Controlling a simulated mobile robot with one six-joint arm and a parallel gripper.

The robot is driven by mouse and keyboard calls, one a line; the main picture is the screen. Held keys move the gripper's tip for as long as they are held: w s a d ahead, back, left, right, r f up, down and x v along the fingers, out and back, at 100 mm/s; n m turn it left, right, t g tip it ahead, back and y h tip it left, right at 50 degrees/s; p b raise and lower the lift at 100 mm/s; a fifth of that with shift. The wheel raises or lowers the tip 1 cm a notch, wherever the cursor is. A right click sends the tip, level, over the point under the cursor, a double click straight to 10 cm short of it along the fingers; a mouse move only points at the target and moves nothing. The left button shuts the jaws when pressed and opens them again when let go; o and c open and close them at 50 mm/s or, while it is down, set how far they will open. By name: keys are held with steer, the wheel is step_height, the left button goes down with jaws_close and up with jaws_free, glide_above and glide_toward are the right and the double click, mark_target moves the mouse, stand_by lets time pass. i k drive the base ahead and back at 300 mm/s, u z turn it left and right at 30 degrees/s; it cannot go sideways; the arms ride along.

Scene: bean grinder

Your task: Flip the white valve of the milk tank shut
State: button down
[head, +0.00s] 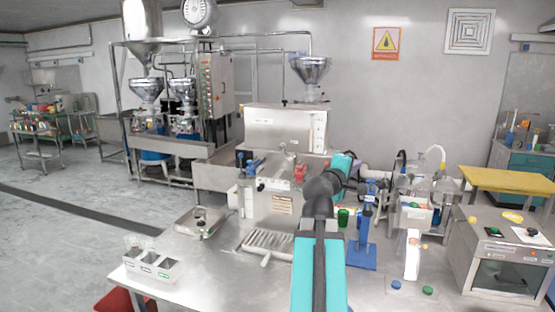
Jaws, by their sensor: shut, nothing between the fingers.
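A steel box-shaped tank (275,128) with a pale upright gauge strip (319,132) on its right side stands at the back of the machine on the steel table. I take it as the milk tank, but no label is readable. Small fittings show below it: a blue one (254,166), a red one (300,173) and a pale one near its front edge (291,147). I cannot tell which is the white valve or how its lever lies. My teal and dark grey arm rises in front of the machine. My gripper cannot be made out.
A white three-slot holder (152,270) stands at the table's front left. A blue stand (363,250) and a white carton (413,255) are right of my arm. A steel cabinet (500,262) is at the far right. Left of the table the floor is open.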

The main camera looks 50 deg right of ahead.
mark_target(287, 155)
steer(key=i, duration=1.4)
steer(key=u, duration=0.05)
